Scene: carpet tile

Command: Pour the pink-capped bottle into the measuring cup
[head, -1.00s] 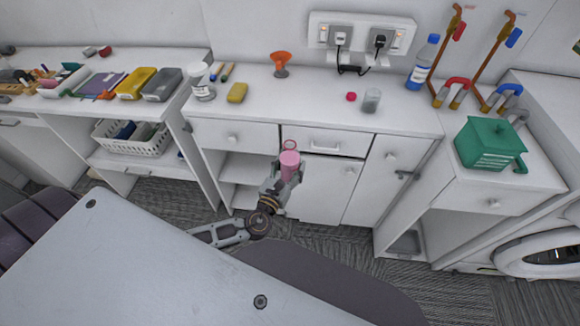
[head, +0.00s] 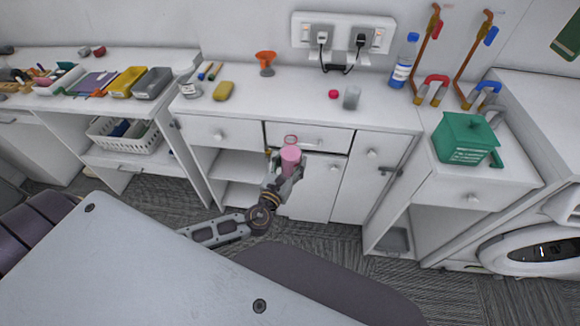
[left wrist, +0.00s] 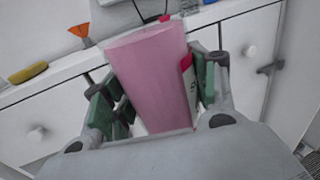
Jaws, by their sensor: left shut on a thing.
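My left gripper (head: 289,176) is shut on a pink cylindrical bottle (head: 290,157), held upright or nearly so in front of the drawers and below the counter top. A thin pink ring shows at its upper end. In the left wrist view the pink bottle (left wrist: 150,75) fills the space between the fingers (left wrist: 155,95), with a red and white label edge at its right side. A small grey, cup-like vessel (head: 352,97), seemingly the measuring cup, stands on the counter. A small pink-red cap (head: 333,94) lies just left of it. My right gripper is not in view.
The counter (head: 285,98) is clear around the cup at its front. A blue-labelled bottle (head: 404,62) stands right of it, with wall sockets (head: 343,35) behind. An orange funnel (head: 266,62) and yellow sponge (head: 223,91) are further left. A green box (head: 465,138) is at right.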

